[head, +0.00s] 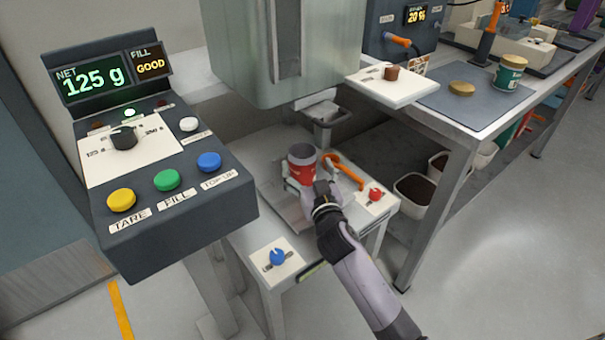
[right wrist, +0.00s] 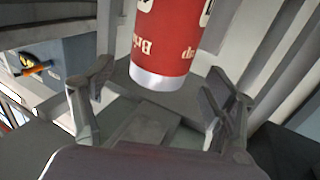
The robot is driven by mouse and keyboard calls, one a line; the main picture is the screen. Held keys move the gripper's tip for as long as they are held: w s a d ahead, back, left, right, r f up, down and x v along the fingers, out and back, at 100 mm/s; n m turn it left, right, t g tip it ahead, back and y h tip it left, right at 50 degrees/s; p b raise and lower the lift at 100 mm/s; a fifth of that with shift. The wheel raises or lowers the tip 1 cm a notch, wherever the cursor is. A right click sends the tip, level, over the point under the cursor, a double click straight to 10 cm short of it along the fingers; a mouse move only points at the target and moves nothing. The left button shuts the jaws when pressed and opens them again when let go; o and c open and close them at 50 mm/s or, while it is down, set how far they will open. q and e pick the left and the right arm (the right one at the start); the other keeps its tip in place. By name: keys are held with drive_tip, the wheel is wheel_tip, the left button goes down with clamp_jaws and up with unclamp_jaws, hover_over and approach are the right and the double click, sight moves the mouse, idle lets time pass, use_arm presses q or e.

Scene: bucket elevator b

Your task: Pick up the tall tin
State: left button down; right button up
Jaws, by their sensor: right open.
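The tall tin is a red can (head: 301,164) with a dark open top. It stands upright on the small platform under the metal hopper in the head view. In the right wrist view the red tin (right wrist: 168,45) shows its pale lower rim and printed lettering. My right gripper (head: 304,185) is at the near side of the tin. In the right wrist view its two fingers (right wrist: 160,100) are spread apart, with the tin's lower part ahead of and between them. I cannot tell whether either finger touches it. My left gripper is not in view.
A control console (head: 140,150) reading 125 g stands at the left. The metal hopper (head: 285,50) hangs above the tin. An orange handle (head: 343,171) is just right of the tin. A blue knob (head: 278,257) and red knob (head: 375,194) sit at the platform's front. A table (head: 450,115) is at the right.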

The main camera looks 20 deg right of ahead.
sight(299, 148)
drive_tip(key=w, duration=0.4)
drive_tip(key=shift+w+d+r, duration=0.1)
drive_tip(key=shift+w, duration=0.45)
drive_tip(key=c, duration=0.3)
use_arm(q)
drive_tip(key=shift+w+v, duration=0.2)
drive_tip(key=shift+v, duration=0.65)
use_arm(e)
drive_tip(key=c, duration=0.8)
